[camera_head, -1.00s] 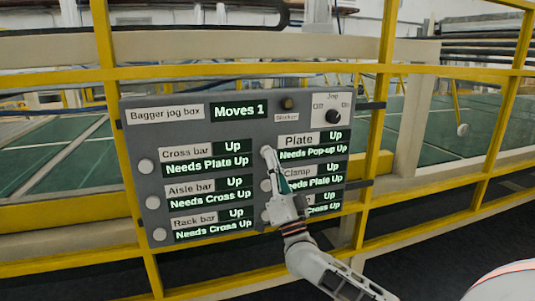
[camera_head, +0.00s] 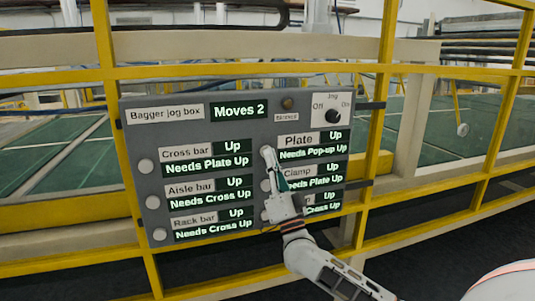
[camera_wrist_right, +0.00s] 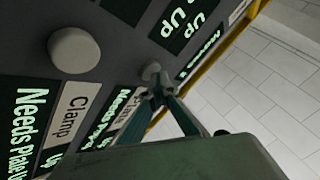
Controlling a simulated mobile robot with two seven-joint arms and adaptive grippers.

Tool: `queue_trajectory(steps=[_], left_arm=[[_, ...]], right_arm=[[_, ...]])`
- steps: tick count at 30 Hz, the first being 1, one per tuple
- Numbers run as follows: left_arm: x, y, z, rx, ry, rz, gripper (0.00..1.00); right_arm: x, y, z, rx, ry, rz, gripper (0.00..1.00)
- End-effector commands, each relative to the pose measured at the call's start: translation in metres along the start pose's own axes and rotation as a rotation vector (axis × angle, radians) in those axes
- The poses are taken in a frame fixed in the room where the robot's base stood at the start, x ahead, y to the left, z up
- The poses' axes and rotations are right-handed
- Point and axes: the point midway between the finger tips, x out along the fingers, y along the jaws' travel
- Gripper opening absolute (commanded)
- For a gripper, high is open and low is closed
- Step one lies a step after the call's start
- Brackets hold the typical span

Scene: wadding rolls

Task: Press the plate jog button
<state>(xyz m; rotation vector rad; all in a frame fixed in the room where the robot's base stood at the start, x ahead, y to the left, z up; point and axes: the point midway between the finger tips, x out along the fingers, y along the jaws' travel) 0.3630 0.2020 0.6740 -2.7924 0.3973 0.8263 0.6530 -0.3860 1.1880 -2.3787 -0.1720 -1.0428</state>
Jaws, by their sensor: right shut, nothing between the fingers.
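The grey Bagger jog box (camera_head: 135,135) hangs on the yellow railing, with its counter (camera_head: 239,110) reading Moves 2. The plate jog button (camera_head: 266,151) is a pale round knob left of the Plate label (camera_head: 299,141), whose displays read Up and Needs Pop-up Up. My right gripper (camera_head: 269,158) is shut and empty, its tips at the plate button. In the right wrist view, the fingertips (camera_wrist_right: 158,92) meet at the plate button (camera_wrist_right: 151,72); contact is hard to tell. My left gripper is not in view.
The clamp button (camera_head: 265,185) sits just below, partly behind my gripper; it looks large in the wrist view (camera_wrist_right: 75,50). Cross bar (camera_head: 146,166), aisle bar and rack bar buttons line the left. A Jog switch (camera_head: 333,116) is at upper right. Yellow rails (camera_head: 380,160) surround the box.

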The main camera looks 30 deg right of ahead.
Motion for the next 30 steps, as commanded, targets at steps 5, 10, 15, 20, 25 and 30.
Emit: queue_trajectory(steps=[5,10,15,20,25,30], left_arm=[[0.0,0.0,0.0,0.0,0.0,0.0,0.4],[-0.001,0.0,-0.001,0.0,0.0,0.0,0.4],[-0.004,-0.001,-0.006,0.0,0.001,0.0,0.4],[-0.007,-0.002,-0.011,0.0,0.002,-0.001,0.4],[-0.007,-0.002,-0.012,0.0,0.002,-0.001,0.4],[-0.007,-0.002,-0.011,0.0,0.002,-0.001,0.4]], right_arm=[[0.0,0.0,0.0,0.0,0.0,0.0,0.0],[-0.001,-0.001,-0.001,0.0,-0.001,0.001,0.0],[-0.005,-0.004,-0.004,0.001,-0.001,0.001,0.0],[-0.011,-0.008,-0.008,0.001,-0.001,0.002,0.0],[-0.013,-0.009,-0.009,0.0,0.0,0.0,0.0],[-0.013,-0.009,-0.009,0.0,0.0,0.0,0.0]])
